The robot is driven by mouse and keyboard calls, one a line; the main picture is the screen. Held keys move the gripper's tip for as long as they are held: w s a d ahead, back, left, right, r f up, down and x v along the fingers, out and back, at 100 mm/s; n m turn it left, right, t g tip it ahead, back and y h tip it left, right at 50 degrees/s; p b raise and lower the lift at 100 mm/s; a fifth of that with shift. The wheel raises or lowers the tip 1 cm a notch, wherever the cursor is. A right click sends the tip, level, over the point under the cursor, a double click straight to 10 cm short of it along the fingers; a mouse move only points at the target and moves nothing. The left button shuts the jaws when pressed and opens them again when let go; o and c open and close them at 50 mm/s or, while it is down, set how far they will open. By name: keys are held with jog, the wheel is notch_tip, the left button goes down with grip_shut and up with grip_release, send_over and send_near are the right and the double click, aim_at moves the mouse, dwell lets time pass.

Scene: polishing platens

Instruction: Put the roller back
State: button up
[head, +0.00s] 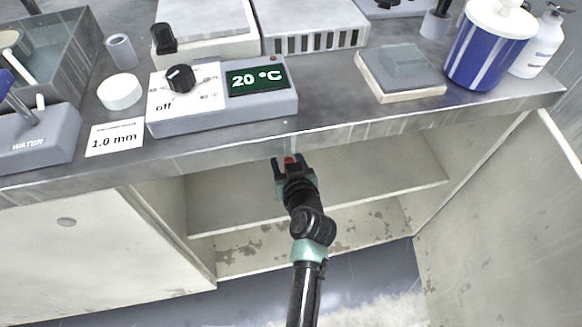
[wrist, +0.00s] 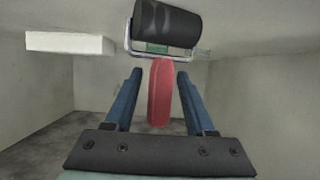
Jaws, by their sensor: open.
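The roller has a black cylinder (wrist: 166,25), a wire frame and a red handle (wrist: 160,92). In the wrist view the handle lies between my gripper's two blue fingers, with a gap on each side. My gripper (wrist: 160,85) is open around the handle. In the head view my gripper (head: 287,163) is at the open cabinet, just below the worktop's front edge. A bit of red handle (head: 289,161) shows between the fingers there; the black cylinder is hidden. I cannot tell what the roller rests on.
The cabinet has a middle shelf (head: 390,182) with free room and an open door (head: 510,220) at right. A white block (wrist: 70,43) shows inside. The worktop edge (head: 400,125) overhangs my gripper. On top stand a temperature box (head: 222,115) and a blue tub (head: 487,52).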

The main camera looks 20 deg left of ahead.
jog(key=p+v, duration=0.3)
jog(key=v, duration=0.9)
